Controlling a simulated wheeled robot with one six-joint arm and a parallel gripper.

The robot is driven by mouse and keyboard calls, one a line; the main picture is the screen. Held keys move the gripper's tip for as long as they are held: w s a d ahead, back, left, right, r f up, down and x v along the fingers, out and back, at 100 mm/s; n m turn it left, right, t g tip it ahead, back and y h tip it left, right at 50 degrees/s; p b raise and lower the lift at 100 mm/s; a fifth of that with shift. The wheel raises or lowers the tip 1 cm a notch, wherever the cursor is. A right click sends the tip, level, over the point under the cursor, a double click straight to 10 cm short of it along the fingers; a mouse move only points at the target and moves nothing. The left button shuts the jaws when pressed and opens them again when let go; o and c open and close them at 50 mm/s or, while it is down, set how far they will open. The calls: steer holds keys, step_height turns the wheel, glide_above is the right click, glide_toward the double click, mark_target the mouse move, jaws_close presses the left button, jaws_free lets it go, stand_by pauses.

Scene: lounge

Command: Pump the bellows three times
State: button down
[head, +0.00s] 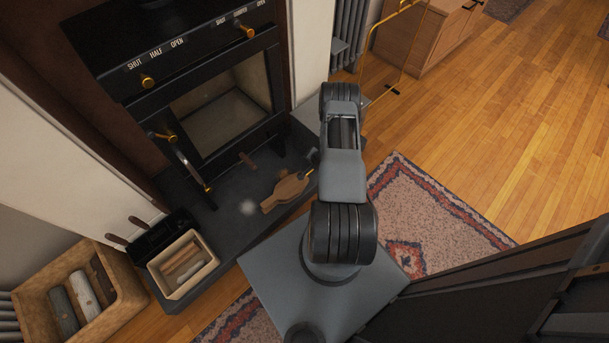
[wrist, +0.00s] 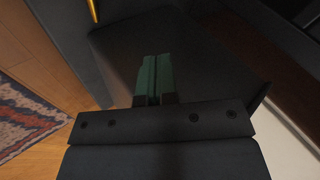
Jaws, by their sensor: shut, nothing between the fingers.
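The bellows (head: 288,189) lie on the dark hearth slab, a flat brown wooden shape with a handle end toward the lower left and a thin brass-coloured tip at the upper right. My arm stands just right of them in the head view and mostly hides its own end. In the wrist view my gripper (wrist: 153,80) is shut, its green finger pads together with nothing between them. It points at a dark surface, and I cannot make out the bellows there.
The black stove (head: 205,95) with brass knobs stands behind the hearth (head: 232,190). A small bin of sticks (head: 212,258) and a log box (head: 134,283) sit at lower left. A brass-coloured frame (head: 372,45) stands beyond my arm. A patterned rug (head: 440,205) lies right. A pale blurred patch shows beside the bellows.

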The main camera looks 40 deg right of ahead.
steer(key=shift+f, duration=0.1)
steer(key=f+b, duration=0.2)
steer(key=f, duration=0.1)
steer(key=a+f+b, duration=0.1)
steer(key=f+b, duration=0.2)
steer(key=f, duration=0.1)
steer(key=shift+s+a+f, duration=0.1)
steer(key=shift+a+f, duration=0.05)
steer(key=shift+a, duration=0.05)
steer(key=shift+a+f+b, duration=0.15)
steer(key=shift+f+b, duration=0.35)
steer(key=shift+f, duration=0.05)
steer(key=shift+f, duration=0.1)
stand_by(1.5)
steer(key=shift+a+f+b, duration=0.1)
steer(key=shift+f+b, duration=0.2)
steer(key=shift+b, duration=0.2)
